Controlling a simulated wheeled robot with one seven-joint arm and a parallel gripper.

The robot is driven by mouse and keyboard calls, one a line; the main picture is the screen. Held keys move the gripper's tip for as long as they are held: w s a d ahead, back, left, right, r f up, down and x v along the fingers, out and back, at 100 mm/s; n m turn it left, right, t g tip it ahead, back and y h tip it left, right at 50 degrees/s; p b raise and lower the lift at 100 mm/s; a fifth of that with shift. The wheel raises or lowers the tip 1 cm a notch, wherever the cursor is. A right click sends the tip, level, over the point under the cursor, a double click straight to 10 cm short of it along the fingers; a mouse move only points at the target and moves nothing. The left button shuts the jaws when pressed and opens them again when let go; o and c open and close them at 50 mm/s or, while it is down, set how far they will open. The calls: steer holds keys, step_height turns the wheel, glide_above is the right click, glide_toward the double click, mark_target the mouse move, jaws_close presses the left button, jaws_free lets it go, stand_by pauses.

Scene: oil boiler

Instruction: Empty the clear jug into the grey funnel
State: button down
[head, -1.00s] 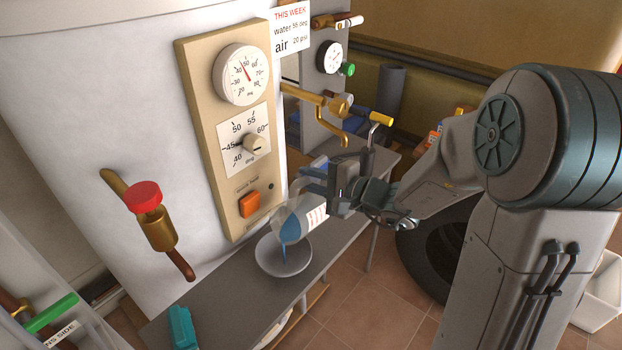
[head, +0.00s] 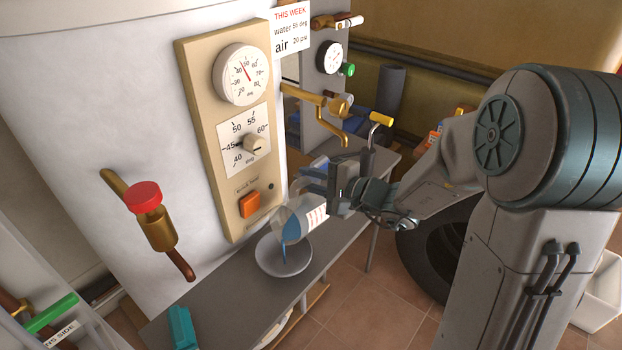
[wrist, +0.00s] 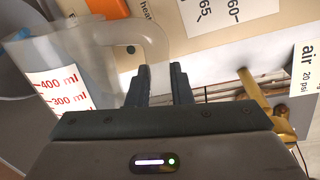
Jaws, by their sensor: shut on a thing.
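The clear jug (head: 312,218) is tilted steeply to the left over the grey funnel (head: 284,262). Blue liquid shows inside it near its lip, and a thin blue stream runs down toward the funnel. My gripper (head: 326,184) is shut on the jug's handle, to the right of and above the funnel. In the wrist view my gripper (wrist: 159,85) has its fingers at the clear handle (wrist: 150,38), and red 400 ml and 300 ml marks show on the jug's wall (wrist: 62,92). The funnel's interior is mostly too small to make out.
The boiler panel (head: 228,190) with gauge, dial and orange switch (head: 250,205) stands close behind the jug. A brass tap (head: 318,100) is above right. A teal object (head: 182,328) lies on the grey bench (head: 215,300). A tyre (head: 432,250) stands at right.

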mark_target(301, 186)
steer(key=shift+s+a+r+n+h+b, duration=0.15)
steer(key=shift+s+a+n+b, duration=0.45)
steer(key=shift+b, duration=1.45)
steer(key=shift+s+a+n+h+b, duration=0.15)
steer(key=shift+s+a+n+b, duration=0.45)
steer(key=shift+b, duration=1.45)
stand_by(2.5)
steer(key=shift+s+d, duration=0.1)
steer(key=shift+d, duration=0.15)
